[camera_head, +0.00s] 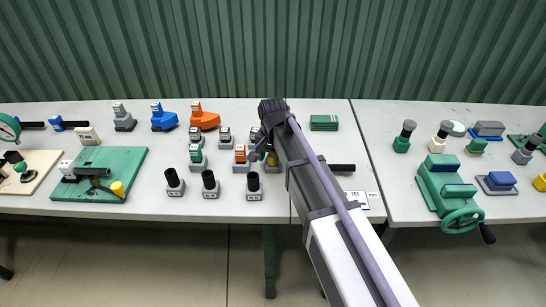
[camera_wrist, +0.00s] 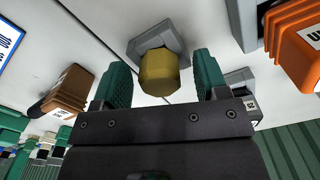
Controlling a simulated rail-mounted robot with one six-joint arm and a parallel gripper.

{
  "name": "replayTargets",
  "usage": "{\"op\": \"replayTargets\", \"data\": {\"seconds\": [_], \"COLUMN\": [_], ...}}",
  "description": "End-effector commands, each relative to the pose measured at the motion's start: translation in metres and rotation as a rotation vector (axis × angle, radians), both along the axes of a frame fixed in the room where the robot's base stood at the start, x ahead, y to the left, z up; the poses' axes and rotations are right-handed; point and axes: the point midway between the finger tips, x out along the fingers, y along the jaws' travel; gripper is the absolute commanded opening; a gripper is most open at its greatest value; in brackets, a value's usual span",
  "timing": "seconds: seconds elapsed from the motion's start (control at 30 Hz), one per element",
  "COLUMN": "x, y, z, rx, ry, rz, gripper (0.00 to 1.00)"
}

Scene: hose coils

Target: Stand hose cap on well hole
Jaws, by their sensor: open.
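A yellow, faceted cap-like piece (camera_wrist: 158,74) stands on a grey block (camera_wrist: 165,36) in the wrist view; I cannot tell for sure that it is the hose cap. My gripper (camera_wrist: 161,66) is open, with one green finger on each side of the yellow piece. No grip on it shows. In the head view my gripper (camera_head: 264,148) is over the bench among small blocks, and a bit of yellow (camera_head: 272,160) shows beside it, mostly hidden by my arm. I cannot make out which thing is the well hole.
An orange block (camera_wrist: 298,48) stands close on the right in the wrist view, a brown one (camera_wrist: 68,90) on the left. In the head view, several dark-topped grey blocks (camera_head: 209,184) stand nearby. A green board (camera_head: 128,160) lies left; a green vise (camera_head: 445,185) stands right.

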Motion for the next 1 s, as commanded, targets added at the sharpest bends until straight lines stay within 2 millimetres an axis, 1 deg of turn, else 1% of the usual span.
{"op": "replayTargets", "data": {"seconds": [1.0], "x": [0.000], "y": [0.000], "z": [0.042], "rx": [0.000], "ry": [0.000], "rz": [0.000], "gripper": [0.67]}}
